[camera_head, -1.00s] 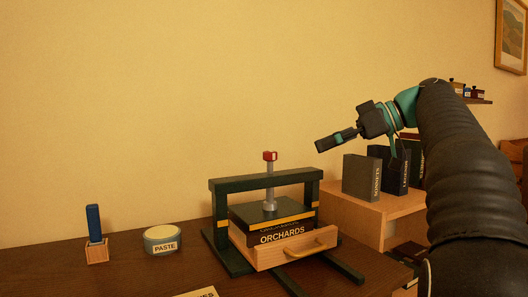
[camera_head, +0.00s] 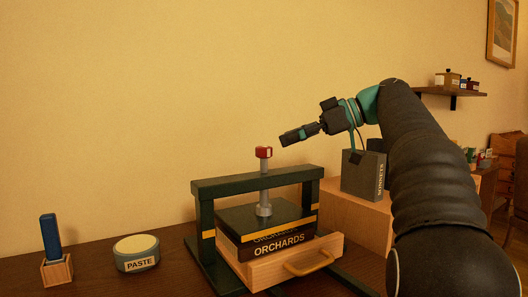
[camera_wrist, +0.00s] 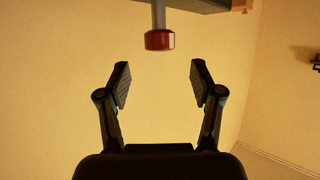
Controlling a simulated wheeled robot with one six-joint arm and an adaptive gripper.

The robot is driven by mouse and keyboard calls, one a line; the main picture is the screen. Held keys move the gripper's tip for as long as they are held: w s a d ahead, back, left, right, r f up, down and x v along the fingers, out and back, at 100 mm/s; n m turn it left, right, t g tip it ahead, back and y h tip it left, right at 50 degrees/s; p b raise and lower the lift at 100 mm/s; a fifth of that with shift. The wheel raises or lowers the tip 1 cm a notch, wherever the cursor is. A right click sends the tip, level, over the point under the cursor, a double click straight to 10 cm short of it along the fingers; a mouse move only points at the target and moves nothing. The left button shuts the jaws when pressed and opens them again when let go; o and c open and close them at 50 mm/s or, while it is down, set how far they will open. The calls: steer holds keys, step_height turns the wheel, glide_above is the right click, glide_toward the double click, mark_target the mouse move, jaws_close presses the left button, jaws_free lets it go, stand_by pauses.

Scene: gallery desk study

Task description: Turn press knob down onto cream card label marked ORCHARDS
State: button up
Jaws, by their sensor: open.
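The press knob (camera_head: 264,152) is red and tops a grey vertical screw through the green press frame (camera_head: 250,184). In the wrist view the knob (camera_wrist: 159,40) appears beyond the fingertips, roughly midway between them. My gripper (camera_head: 284,138) is open and empty, just above and right of the knob in the head view, apart from it. The wrist view shows both fingers (camera_wrist: 158,78) spread. Under the screw lies a dark plate (camera_head: 262,218) with a yellow edge. Below it is a dark block lettered ORCHARDS (camera_head: 280,246) in cream; the cream card label cannot be made out separately.
A wooden drawer (camera_head: 300,266) sticks out at the front of the press. A paste tub (camera_head: 136,254) and a blue-handled tool in a wooden holder (camera_head: 52,246) stand left.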

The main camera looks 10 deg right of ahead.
mark_target(264, 148)
steer(key=x, duration=0.7)
steer(key=shift+b, duration=0.3)
steer(key=c, duration=1.2)
